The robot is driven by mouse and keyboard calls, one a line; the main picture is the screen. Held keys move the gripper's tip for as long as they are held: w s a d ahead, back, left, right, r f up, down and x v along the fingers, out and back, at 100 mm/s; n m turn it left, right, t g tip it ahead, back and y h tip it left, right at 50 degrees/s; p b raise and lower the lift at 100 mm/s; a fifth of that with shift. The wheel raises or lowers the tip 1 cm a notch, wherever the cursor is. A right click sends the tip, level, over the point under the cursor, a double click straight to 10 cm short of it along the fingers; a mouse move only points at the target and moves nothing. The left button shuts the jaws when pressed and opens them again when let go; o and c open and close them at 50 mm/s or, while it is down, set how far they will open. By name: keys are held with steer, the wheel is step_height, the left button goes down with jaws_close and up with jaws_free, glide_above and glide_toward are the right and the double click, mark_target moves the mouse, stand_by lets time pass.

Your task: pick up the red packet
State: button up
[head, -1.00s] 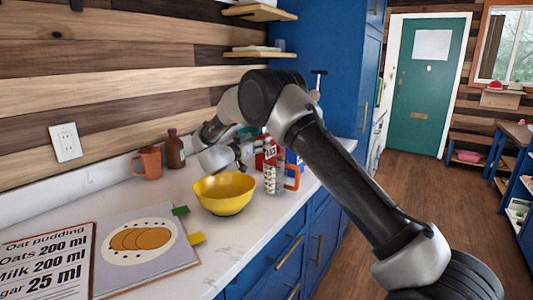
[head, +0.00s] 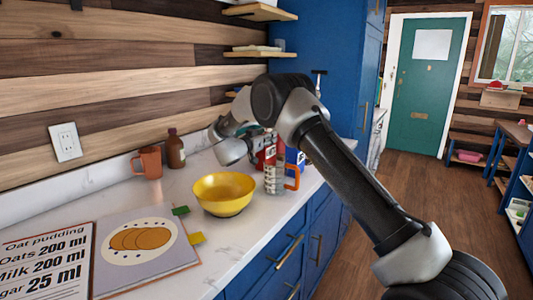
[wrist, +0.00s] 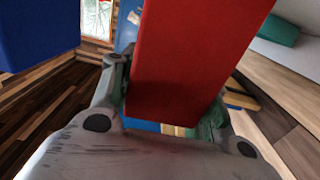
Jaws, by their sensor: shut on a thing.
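The red packet (wrist: 190,55) fills the middle of the wrist view, seen close up with a plain red face. My gripper (wrist: 165,112) is shut on it, with a finger on each side. In the head view only a small part of the red packet (head: 269,157) shows, behind the measuring jug and partly covered by my wrist. My gripper's fingers are mostly hidden there. I cannot tell whether the packet's base touches the counter.
A clear jug (head: 273,181) with an orange handle stands just in front of the packet, and a blue box (head: 294,157) to its right. A yellow bowl (head: 223,195), an orange mug (head: 149,162) and a brown bottle (head: 175,150) share the white counter.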

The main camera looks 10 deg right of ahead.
steer(key=c, duration=0.3)
step_height(320, 180, up, 10)
stand_by(0.4)
stand_by(0.4)
